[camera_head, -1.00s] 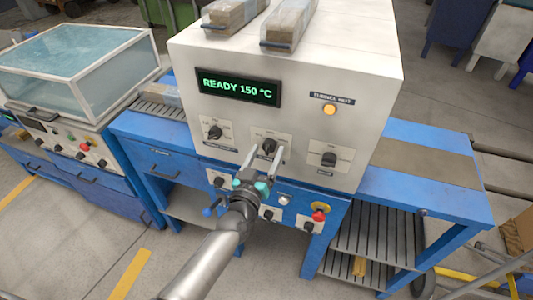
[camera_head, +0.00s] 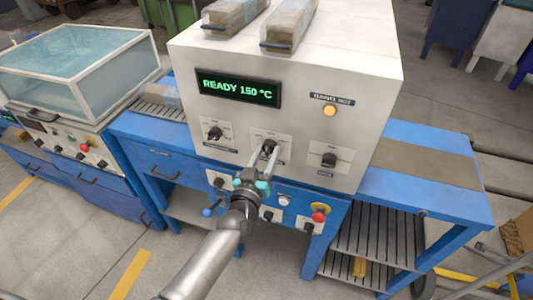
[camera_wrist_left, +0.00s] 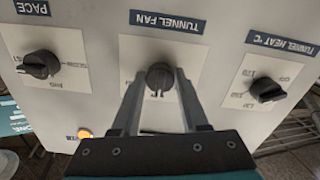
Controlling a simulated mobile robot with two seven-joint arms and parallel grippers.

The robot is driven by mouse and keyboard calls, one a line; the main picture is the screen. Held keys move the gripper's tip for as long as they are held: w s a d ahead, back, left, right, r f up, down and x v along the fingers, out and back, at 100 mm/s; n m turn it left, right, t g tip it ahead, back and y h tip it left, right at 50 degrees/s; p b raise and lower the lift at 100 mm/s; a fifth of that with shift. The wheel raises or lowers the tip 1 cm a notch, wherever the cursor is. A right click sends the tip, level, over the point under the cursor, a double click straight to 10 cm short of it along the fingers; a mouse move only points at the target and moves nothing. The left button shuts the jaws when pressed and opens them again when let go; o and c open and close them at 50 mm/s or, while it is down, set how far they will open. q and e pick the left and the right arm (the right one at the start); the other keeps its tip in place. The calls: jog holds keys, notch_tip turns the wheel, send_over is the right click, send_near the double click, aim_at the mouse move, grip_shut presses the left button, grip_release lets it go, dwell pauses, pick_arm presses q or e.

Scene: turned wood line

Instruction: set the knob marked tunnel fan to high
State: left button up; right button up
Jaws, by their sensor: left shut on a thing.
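The tunnel fan knob (camera_head: 268,146) is black and sits on a pale dial plate in the middle of the white machine's front. In the left wrist view the knob (camera_wrist_left: 159,77) is below the upside-down TUNNEL FAN label (camera_wrist_left: 167,22). A pale mark shows on its lower part there. My left gripper (camera_head: 269,151) is shut on this knob, with one finger on each side; it also shows in the left wrist view (camera_wrist_left: 158,84). The fingers and gripper body hide much of the dial's lettering. My right gripper is out of view.
The tunnel heat knob (camera_head: 214,132) and pace knob (camera_head: 329,160) flank the fan knob. A green READY 150 °C display (camera_head: 238,88) is above. A red button (camera_head: 319,217) and several lower knobs are below, close to my left arm.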

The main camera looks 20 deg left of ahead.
pick_arm(q)
grip_shut()
jog(key=m+p, duration=0.2)
jog(key=shift+r+m, duration=0.15)
jog(key=shift+m, duration=0.25)
jog(key=m+p, duration=0.1)
jog(key=m, duration=0.1)
jog(key=shift+a+m, duration=0.1)
jog(key=shift+m, duration=0.2)
jog(key=m+p, duration=0.1)
jog(key=m, duration=0.2)
jog(key=shift+a+m+p, duration=0.1)
jog(key=shift+m+p, duration=0.25)
jog(key=shift+m, duration=1.35)
jog(key=o, duration=1.1)
grip_release()
jog(key=shift+o, duration=0.2)
